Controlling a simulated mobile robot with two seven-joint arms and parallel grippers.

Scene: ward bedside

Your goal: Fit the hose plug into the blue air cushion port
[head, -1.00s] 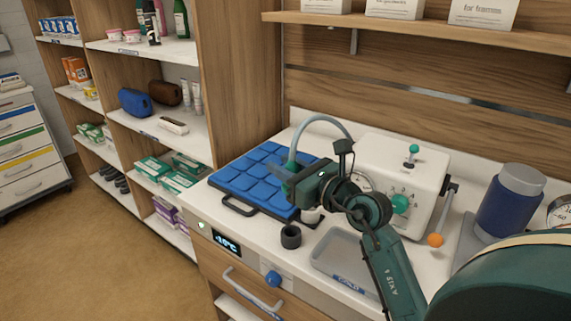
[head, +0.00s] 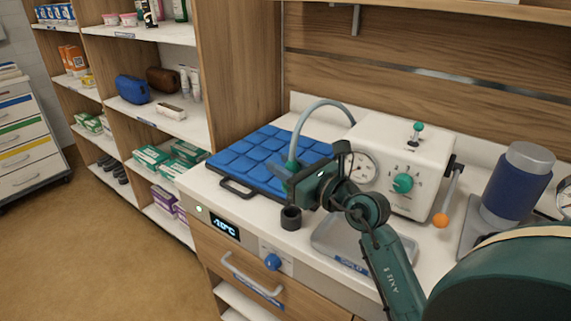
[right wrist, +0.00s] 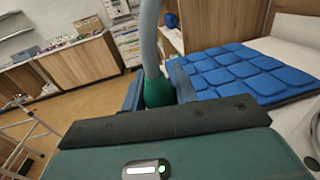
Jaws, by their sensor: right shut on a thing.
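The blue air cushion (head: 244,166), a padded mat with a dark handle, lies on the counter; it also shows in the right wrist view (right wrist: 235,68). I cannot make out its port. My right gripper (head: 287,182) is over the cushion's near right edge, shut on the hose plug. The plug's green body (right wrist: 158,92) shows beyond the gripper in the right wrist view; its lower end is hidden. The grey-green hose (head: 312,112) arches from the plug back toward the white pump (head: 398,150). My left gripper is not in view.
A shallow grey tray (head: 335,247) lies under my right arm. A blue cylinder (head: 517,187) stands right of the pump. Shelves with supplies stand at left.

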